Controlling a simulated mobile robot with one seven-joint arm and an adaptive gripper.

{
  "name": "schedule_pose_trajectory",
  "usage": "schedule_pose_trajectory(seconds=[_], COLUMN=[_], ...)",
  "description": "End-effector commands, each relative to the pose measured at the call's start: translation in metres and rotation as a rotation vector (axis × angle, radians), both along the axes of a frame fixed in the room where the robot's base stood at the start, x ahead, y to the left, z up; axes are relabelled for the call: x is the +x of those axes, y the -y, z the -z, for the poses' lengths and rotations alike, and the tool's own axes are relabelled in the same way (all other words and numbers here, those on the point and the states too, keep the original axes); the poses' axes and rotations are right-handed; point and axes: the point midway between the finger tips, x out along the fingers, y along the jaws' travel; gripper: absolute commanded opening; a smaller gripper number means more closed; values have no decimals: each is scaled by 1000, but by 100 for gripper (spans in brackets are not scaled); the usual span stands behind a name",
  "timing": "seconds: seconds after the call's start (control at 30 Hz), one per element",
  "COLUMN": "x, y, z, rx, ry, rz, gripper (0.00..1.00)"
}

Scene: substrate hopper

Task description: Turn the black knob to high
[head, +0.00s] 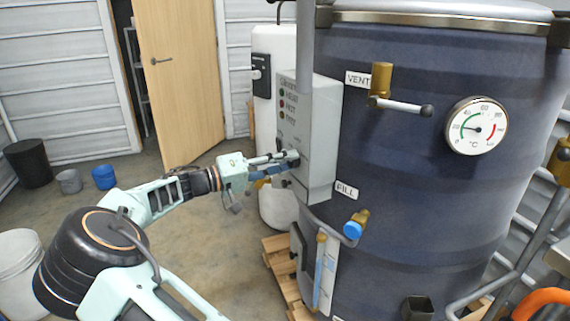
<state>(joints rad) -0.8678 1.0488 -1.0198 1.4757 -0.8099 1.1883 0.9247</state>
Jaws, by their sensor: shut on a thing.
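The black knob (293,163) is on the front of a grey control box (322,140) mounted on the left side of the big dark blue tank. My gripper (290,161) reaches it from the left, with its fingers at the panel, shut on the knob. The fingers hide most of the knob, so I cannot tell its setting. Several small indicator lights (282,104) with printed labels show on the panel above it.
The dark blue tank (400,210) fills the right side, with a VENT valve (381,80), a dial thermometer (476,126) and a blue-handled FILL valve (354,228). A wooden pallet (280,262) lies below the box. Buckets (104,177) stand at the left; the floor between is clear.

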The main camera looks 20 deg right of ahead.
Motion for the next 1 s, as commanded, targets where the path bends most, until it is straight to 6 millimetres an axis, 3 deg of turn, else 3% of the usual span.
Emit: schedule_pose_trajectory(seconds=[0.2,0.23,0.4,0.77,1.0], x=[0,0,0,0,-4], y=[-1,-1,-1,-7,-52], z=[0,0,0,0,0], rx=[2,2,1,0,0], ry=[2,2,1,0,0], rz=[-2,-2,-1,-1,-6], gripper=[5,31,47,47,47])
